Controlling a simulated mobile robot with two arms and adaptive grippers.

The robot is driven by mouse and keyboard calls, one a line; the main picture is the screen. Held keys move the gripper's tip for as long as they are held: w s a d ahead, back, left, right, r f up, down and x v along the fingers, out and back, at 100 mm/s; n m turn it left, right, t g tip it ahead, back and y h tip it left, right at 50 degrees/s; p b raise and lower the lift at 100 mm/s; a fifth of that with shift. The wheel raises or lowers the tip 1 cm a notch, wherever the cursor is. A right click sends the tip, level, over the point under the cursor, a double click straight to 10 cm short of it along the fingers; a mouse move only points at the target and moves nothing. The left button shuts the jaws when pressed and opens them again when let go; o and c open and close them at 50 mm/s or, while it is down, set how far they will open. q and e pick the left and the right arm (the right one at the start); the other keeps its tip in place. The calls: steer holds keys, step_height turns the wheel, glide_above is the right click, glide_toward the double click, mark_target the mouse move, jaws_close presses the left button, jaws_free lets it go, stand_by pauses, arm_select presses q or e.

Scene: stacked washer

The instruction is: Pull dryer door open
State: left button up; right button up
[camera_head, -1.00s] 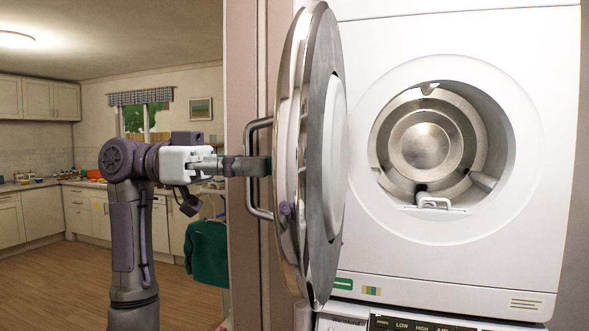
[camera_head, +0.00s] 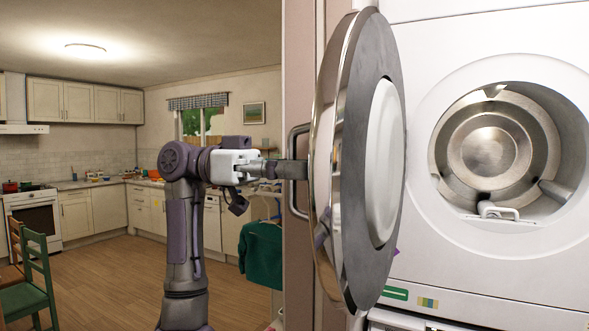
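The dryer door (camera_head: 372,165), round with a chrome rim and grey inner face, stands wide open to the left of the white dryer (camera_head: 545,55). Its inner side partly faces me. The drum opening (camera_head: 490,150) is uncovered. The metal door handle (camera_head: 291,200) is on the door's outer side, at the left. My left gripper (camera_head: 292,169) reaches in from the left at the handle, its grey fingers seen edge-on across the bar. I cannot see whether the fingers are closed on it. My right gripper is not in view.
A pinkish wall edge (camera_head: 298,60) stands just behind the door. A green garment (camera_head: 262,253) hangs beside my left arm. A green chair (camera_head: 30,285) is at the lower left. Open wooden floor (camera_head: 110,270) leads to kitchen cabinets.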

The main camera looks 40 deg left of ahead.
arm_select(q)
steer(key=shift+a, duration=0.15)
steer(key=v, duration=1.2)
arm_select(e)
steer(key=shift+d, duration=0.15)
